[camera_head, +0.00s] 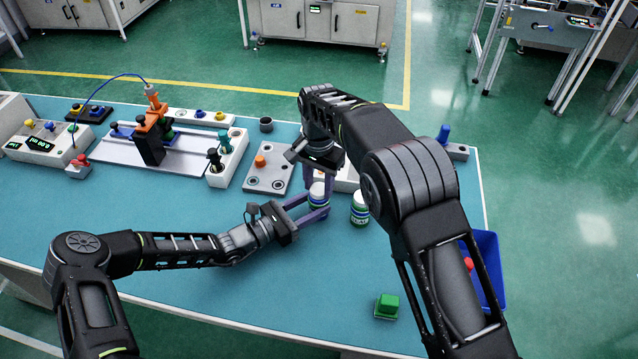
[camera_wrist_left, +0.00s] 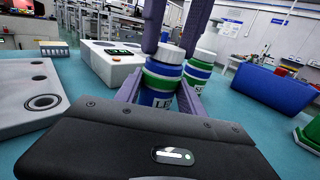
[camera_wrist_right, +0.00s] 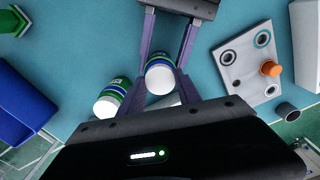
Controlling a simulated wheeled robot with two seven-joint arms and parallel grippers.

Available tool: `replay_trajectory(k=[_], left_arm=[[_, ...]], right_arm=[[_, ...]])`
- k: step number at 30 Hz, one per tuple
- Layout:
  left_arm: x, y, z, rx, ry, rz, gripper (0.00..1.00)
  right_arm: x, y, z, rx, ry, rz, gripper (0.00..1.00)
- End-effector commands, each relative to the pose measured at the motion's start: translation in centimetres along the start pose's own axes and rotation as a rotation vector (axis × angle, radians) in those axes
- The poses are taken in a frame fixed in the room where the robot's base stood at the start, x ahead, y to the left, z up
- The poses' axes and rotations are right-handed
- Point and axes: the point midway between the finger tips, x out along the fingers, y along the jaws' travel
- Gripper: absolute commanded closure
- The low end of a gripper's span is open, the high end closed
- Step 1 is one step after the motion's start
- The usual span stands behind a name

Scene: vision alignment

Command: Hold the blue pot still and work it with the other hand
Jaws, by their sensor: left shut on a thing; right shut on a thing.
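The blue pot (camera_head: 318,196) has a white lid and blue, green and white bands. It stands upright on the table; it also shows in the left wrist view (camera_wrist_left: 161,76) and the right wrist view (camera_wrist_right: 160,76). My left gripper (camera_head: 313,206) is shut on its body from the left, low and level. My right gripper (camera_head: 317,183) comes from above and is shut at its lid, which its fingers partly hide in the head view. A second banded pot with a white lid (camera_head: 359,208) stands just right of it, apart from it; it also shows in the left wrist view (camera_wrist_left: 200,65).
A grey plate with an orange knob (camera_head: 267,178) lies behind the pot. A green block (camera_head: 387,305) is near the front edge. A blue bin (camera_head: 487,262) stands at the right, partly behind my right arm. The table's front middle is clear.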

Motion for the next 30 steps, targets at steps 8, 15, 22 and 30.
replay_trajectory(k=[8, 15, 22, 30], left_arm=[[0.00, -0.01, -0.01, 0.000, 0.000, 0.000, 1.00], [0.00, -0.01, -0.02, 0.000, 0.000, 0.000, 1.00], [0.00, -0.02, -0.02, 0.000, 0.000, 0.000, 1.00], [0.00, -0.02, -0.02, 0.000, 0.000, 0.000, 1.00]], right_arm=[[0.03, -0.13, 0.02, 0.766, 0.001, 0.001, 0.97], [0.08, -0.14, -0.07, 1.384, 0.001, 0.001, 0.97], [0.06, -0.15, -0.09, 1.435, -0.001, 0.000, 0.57], [0.07, -0.13, -0.10, 1.433, -0.001, 0.001, 0.35]])
